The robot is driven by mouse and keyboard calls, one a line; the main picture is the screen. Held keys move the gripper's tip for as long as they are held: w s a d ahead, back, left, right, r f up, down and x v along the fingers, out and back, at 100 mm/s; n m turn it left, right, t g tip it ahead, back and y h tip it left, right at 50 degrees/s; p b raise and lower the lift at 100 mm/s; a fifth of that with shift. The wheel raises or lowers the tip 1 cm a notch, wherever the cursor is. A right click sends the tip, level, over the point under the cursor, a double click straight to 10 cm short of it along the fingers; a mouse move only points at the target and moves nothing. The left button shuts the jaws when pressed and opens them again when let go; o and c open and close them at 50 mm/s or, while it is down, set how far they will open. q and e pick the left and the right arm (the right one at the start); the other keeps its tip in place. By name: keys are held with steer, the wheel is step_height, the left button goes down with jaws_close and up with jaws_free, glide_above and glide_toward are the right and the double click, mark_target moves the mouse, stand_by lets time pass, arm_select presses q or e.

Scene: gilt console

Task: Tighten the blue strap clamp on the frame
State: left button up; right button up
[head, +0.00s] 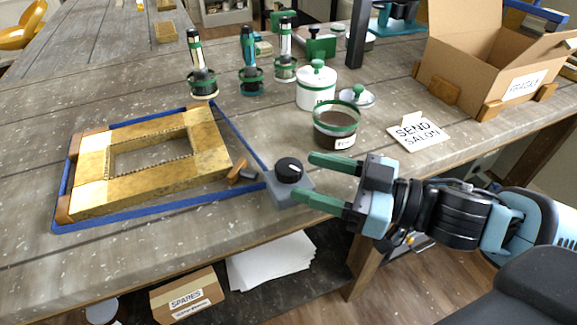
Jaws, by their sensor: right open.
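A gilt frame (130,188) lies flat on the table at the left. The blue strap clamp (150,216) runs around it, with wooden corner blocks at several corners. The strap stands away from the frame along its right side and meets at a grey tensioner block (287,193). A dark round knob (289,170) sits on top of the block. My right gripper (302,178) is open, its green fingers pointing left, with the tips close to the knob and block. I cannot tell whether they touch. My left gripper is not in view.
Several green-banded brushes (250,75) stand farther back. A cardboard box (480,65) is at the back right. The table's front edge is close.

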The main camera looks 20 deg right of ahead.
mark_target(302, 173)
steer(key=shift+p+x, duration=0.3)
steer(key=shift+x, duration=2.15)
steer(key=c, duration=1)
